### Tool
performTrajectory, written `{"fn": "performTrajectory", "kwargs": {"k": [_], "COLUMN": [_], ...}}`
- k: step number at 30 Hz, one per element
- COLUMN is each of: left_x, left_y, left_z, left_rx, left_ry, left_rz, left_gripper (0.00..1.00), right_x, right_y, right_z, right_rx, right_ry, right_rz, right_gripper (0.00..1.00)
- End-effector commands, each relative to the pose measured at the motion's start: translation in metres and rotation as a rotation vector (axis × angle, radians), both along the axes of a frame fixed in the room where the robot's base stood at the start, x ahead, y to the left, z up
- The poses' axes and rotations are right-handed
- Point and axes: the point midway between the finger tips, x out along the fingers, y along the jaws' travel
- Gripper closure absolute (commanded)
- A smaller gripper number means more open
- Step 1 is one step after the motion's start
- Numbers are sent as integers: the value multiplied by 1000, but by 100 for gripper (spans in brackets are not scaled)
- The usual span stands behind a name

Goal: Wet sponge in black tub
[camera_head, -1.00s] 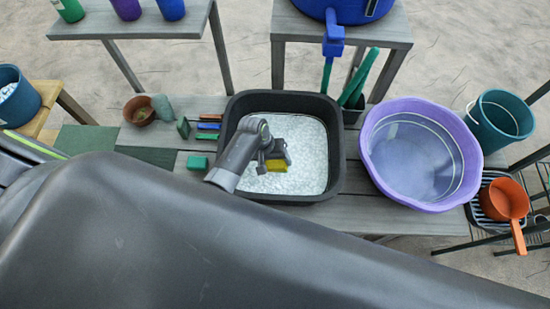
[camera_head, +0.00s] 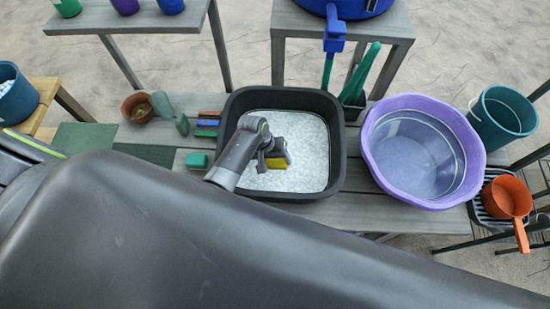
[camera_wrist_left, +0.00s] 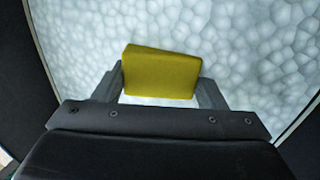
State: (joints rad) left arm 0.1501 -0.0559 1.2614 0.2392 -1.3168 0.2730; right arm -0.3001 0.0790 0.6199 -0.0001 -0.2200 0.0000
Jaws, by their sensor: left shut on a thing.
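The black tub (camera_head: 336,172) stands on the grey bench and holds white foamy-looking contents (camera_head: 309,150). My left gripper (camera_head: 275,161) reaches into the tub from the left, over its middle. It is shut on the yellow sponge (camera_head: 277,163). In the left wrist view the sponge (camera_wrist_left: 160,73) sits between the two fingertips (camera_wrist_left: 160,84), with the white bubbly surface around and behind it. Whether the sponge touches that surface or is in it I cannot tell. My right gripper is not in view.
A purple basin (camera_head: 460,185) stands right of the tub. A teal bucket (camera_head: 505,118) and an orange scoop (camera_head: 508,198) are farther right. Coloured blocks (camera_head: 207,124), a green block (camera_head: 197,160) and a terracotta pot (camera_head: 135,107) lie to the left. A blue container (camera_head: 362,8) is behind.

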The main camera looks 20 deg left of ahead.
Motion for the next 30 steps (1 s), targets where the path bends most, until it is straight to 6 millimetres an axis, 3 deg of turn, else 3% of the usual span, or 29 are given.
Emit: {"fn": "performTrajectory", "kwargs": {"k": [7, 15, 22, 30], "left_x": [0, 0, 0, 1], "left_y": [0, 0, 0, 0], "left_z": [5, 37, 63, 91], "left_rx": [0, 0, 0, 0], "left_ry": [0, -1, -2, -3], "left_rz": [0, 0, 1, 0], "left_gripper": [53, 53, 53, 53], "right_x": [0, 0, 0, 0], "right_y": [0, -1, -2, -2], "right_z": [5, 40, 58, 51], "right_rx": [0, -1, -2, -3], "right_ry": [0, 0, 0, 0], "right_rz": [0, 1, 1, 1], "right_gripper": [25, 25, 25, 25]}}
